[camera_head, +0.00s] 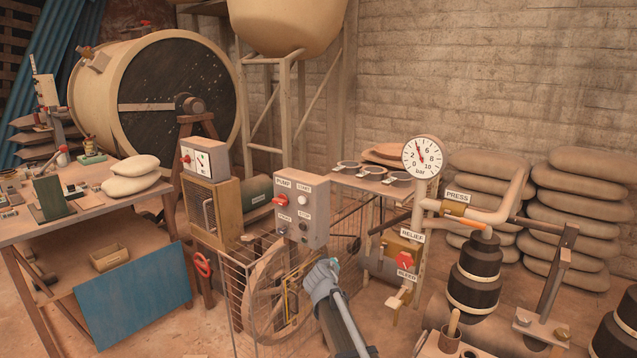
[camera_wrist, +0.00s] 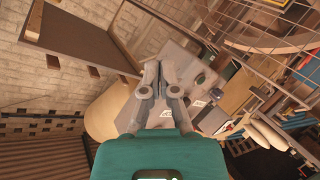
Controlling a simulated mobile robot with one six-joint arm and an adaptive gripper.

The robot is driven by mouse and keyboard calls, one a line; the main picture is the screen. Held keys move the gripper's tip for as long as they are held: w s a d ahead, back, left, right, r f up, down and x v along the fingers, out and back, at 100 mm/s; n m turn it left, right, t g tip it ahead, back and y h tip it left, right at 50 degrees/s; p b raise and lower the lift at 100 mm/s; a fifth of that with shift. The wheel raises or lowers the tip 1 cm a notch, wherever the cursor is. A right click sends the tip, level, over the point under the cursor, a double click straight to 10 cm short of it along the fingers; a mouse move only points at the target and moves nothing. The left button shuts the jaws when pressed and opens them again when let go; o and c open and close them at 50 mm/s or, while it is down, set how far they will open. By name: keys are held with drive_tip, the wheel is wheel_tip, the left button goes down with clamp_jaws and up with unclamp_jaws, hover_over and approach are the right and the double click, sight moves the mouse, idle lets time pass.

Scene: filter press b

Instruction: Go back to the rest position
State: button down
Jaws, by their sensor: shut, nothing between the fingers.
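My gripper (camera_head: 324,272) is at the end of my arm in the lower middle of the head view, in front of the right side of the spoked wheel and below the grey control box (camera_head: 302,208). The wrist view shows the two grey fingers (camera_wrist: 160,70) close together, shut with nothing held. Behind them there is a grey panel with small white labels (camera_wrist: 203,105), tilted in that view. The fingertips look apart from it, but the distance is hard to judge.
The large spoked wheel (camera_head: 262,305) and wire cage stand close to my gripper. To the right are a pressure gauge (camera_head: 423,157), pipe (camera_head: 492,215) and red relief knob (camera_head: 404,260). A workbench (camera_head: 90,208) stands left; stacked sacks (camera_head: 572,220) line the back wall.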

drive_tip(key=s+d+f+m+g, duration=0.2)
drive_tip(key=s+d+f+g, duration=0.3)
drive_tip(key=s, duration=0.4)
drive_tip(key=s+d+f+m+g, duration=0.3)
drive_tip(key=s+d+f, duration=0.1)
drive_tip(key=s+d, duration=0.35)
drive_tip(key=s+f+g+y, duration=0.3)
drive_tip(key=s+g, duration=0.2)
drive_tip(key=s, duration=1.2)
wheel_tip(320, 180, up, 24)
drive_tip(key=p, duration=2.4)
drive_tip(key=shift+d+g, duration=0.15)
drive_tip(key=shift+g, duration=0.15)
